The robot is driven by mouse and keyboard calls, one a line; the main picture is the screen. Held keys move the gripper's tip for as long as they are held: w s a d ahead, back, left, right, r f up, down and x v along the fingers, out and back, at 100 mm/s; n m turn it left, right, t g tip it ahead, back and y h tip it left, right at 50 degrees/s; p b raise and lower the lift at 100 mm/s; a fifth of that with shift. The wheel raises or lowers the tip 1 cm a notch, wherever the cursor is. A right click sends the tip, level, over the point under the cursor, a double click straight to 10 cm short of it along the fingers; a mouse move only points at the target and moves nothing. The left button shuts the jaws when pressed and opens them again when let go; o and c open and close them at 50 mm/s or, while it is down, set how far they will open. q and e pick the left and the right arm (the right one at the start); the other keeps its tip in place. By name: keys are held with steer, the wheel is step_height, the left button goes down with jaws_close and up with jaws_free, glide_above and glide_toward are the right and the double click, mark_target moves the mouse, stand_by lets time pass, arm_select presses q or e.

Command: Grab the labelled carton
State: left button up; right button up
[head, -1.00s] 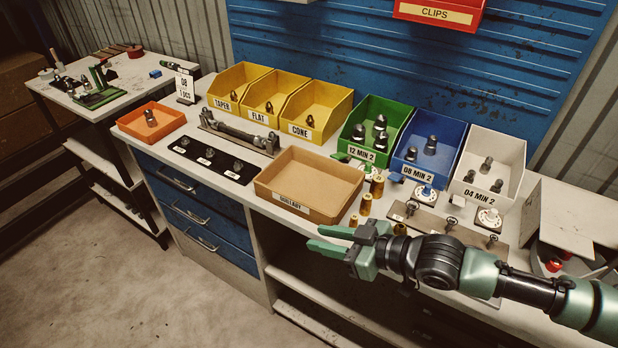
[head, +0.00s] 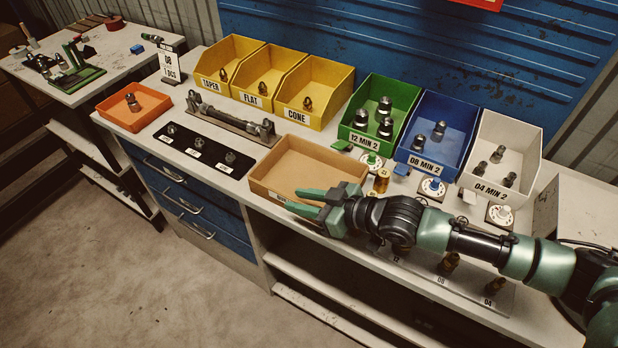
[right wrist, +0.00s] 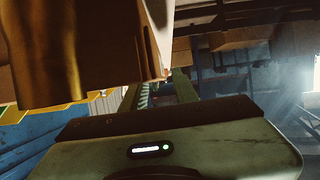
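The open brown carton (head: 283,168) sits on the bench near its front edge, right of the black fitting strip. My right gripper (head: 308,203) is at the carton's front right part, with its green fingers spread apart and pointing left. One finger shows against the carton's inside and the other against its front face. I cannot tell whether either touches the wall. In the right wrist view, a green finger (right wrist: 183,88) shows past the gripper body, and a large brown surface fills the upper left. My left gripper is not in view.
Yellow bins (head: 315,92) stand behind the carton, with green (head: 397,101), blue (head: 445,119) and white (head: 507,140) bins to the right. A brass fitting (head: 381,180) stands close behind my gripper. An orange tray (head: 148,97) is at the left.

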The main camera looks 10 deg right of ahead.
steer(key=x, duration=0.2)
steer(key=shift+w+a+f, duration=0.1)
steer(key=shift+w+a, duration=0.05)
steer(key=shift+w, duration=0.05)
jaws_close()
stand_by(1.3)
